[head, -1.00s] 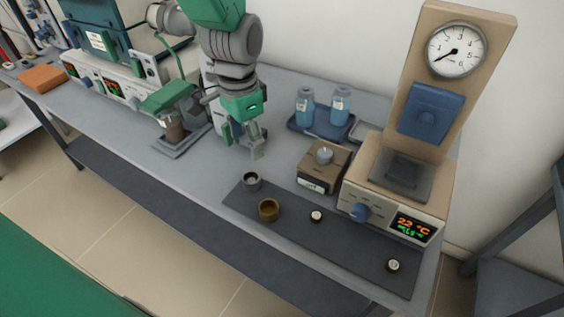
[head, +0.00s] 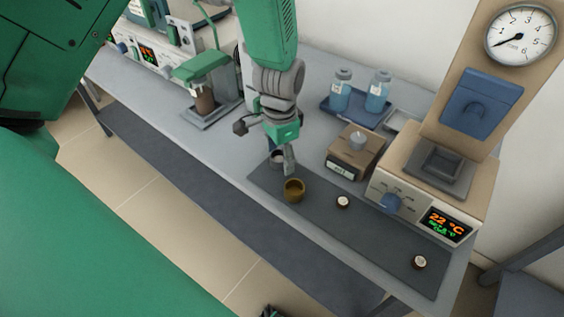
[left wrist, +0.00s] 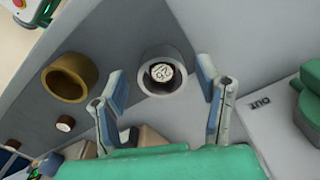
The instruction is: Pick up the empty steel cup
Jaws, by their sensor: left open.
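The small steel cup (head: 276,157) stands at the left end of the dark mat, partly hidden by my gripper. In the left wrist view the grey cup (left wrist: 148,85) is seen from above, with a dark disc with a marked white top (left wrist: 160,74) showing inside its rim. My left gripper (head: 281,165) is pointing down at the cup. Its open fingers (left wrist: 163,88) lie to either side of the cup in the wrist view, with visible gaps. I cannot tell whether the fingertips are below its rim.
A brown-gold cup (head: 293,190) stands close beside the steel cup on the mat (head: 380,235). Two small white-topped pieces, one nearer (head: 343,202) and one farther right (head: 419,262), lie on the mat. A brown box (head: 357,152) and a gauge instrument (head: 430,185) stand behind.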

